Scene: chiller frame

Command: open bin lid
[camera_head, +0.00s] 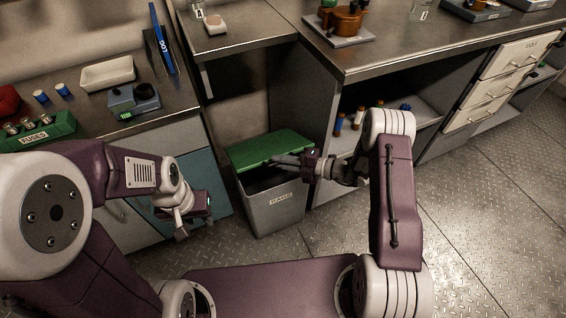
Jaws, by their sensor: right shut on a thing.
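A grey bin (277,212) with a white label stands on the floor below the counters. Its green lid (262,146) is tilted up at the front, with a dark gap between lid and bin rim. My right gripper (282,160) reaches in from the right and is shut on the lid's front edge; its fingertips partly merge with the lid. My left gripper (197,222) hangs to the left of the bin, in front of a teal cabinet door, apart from the bin. Its fingers are too small and turned away to tell whether they are open.
Counters with cabinets stand left and right of the bin. The metal floor (480,220) at right is clear.

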